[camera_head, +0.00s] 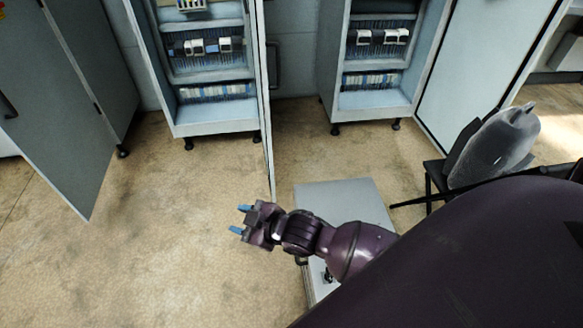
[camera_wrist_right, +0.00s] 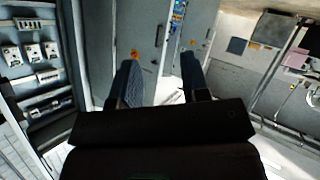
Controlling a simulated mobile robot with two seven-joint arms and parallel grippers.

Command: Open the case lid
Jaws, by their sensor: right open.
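A light grey case (camera_head: 345,198) stands on the floor in the head view, with its flat lid lying shut on top. My right arm crosses over the case and hides part of its lid and front. My right gripper (camera_head: 240,219) has blue fingertips and is beyond the left side of the case in the picture, apart from it. In the right wrist view my right gripper (camera_wrist_right: 160,82) is open, with nothing between its two fingers. I cannot make out the case for sure in the right wrist view. My left gripper is not in view.
Two open electrical cabinets (camera_head: 222,122) (camera_head: 372,106) stand behind the case. One cabinet door (camera_head: 58,125) stands open at the left. A dark chair (camera_head: 437,178) with a grey bag-like thing (camera_head: 492,146) is at the right. The floor left of the case is clear.

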